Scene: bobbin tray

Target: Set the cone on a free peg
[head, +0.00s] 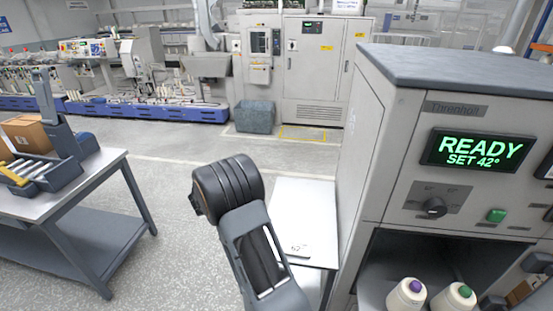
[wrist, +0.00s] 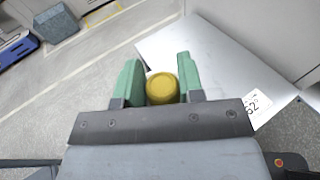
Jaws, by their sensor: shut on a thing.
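In the wrist view my gripper (wrist: 158,62) has its two green fingers shut on the cone (wrist: 162,88). Only the cone's round yellow end shows between the fingers; the rest of it is hidden. The gripper is over or near the left edge of a pale table. In the head view my arm hides the gripper and the held cone. Two white cones, one with a purple top (head: 406,296) and one with a green top (head: 455,299), stand in the open bay of the machine at the lower right. No free peg can be made out.
The machine (head: 385,150) has a lit panel reading READY SET 42° (head: 480,150). The pale table (head: 310,205) beside it looks bare except for a label (head: 298,248). A workbench (head: 105,172) with a carton (head: 27,132) stands left. Open floor lies between.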

